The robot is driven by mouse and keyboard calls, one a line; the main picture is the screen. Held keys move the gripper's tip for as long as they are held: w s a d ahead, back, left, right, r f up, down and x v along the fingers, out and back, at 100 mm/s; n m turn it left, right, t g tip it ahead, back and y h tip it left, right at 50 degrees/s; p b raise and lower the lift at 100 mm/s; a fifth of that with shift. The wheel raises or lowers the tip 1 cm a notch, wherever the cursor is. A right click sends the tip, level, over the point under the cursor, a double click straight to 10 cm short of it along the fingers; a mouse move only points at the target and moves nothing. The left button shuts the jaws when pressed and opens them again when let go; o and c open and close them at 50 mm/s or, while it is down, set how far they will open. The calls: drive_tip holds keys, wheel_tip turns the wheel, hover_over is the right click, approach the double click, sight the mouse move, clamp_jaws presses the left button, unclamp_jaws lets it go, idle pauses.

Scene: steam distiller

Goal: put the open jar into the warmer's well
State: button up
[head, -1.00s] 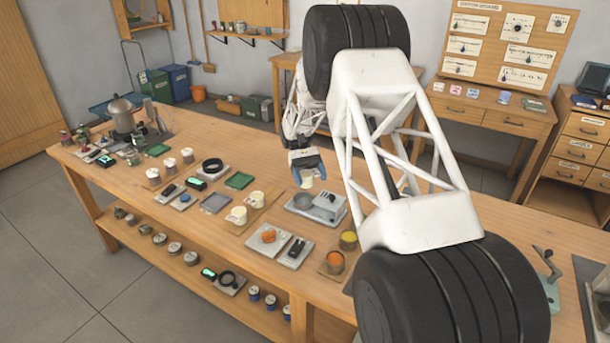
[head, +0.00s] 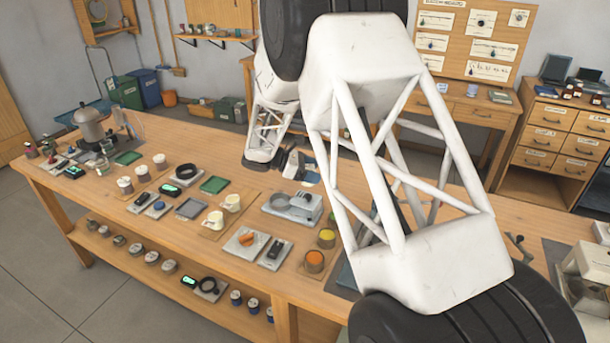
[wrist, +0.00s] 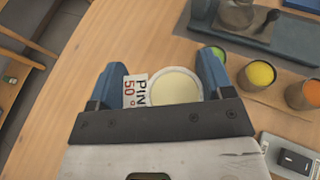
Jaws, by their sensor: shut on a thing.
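My gripper (head: 302,168) is shut on the open jar (wrist: 175,88), one blue finger on each side of it. In the head view the jar (head: 312,179) is small and partly hidden by my arm. My gripper appears behind and slightly right of the warmer (head: 305,207), a grey block with a round well (head: 280,201). The jar is outside the well. I cannot tell its exact height. The warmer is not clear in the wrist view.
Cream cups (head: 213,220) stand on a board to the left.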

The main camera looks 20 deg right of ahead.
drive_tip(key=n+t, duration=0.2)
drive_tip(key=w+n+t, duration=0.1)
drive_tip(key=n+t, duration=0.1)
drive_tip(key=t, duration=0.1)
drive_tip(key=shift+w+d+h, duration=0.1)
drive_tip(key=shift+h, duration=0.3)
drive_tip(key=w+a+f+n+t+y, duration=0.4)
drive_tip(key=w+a+n+t+y, duration=0.1)
drive_tip(key=a+n+t, duration=0.5)
drive_tip(key=shift+w+f+y, duration=0.3)
drive_tip(key=shift+f+y, duration=0.1)
drive_tip(key=shift+a, duration=0.1)
drive_tip(key=shift+f, duration=0.15)
drive_tip(key=shift+f, duration=2.55)
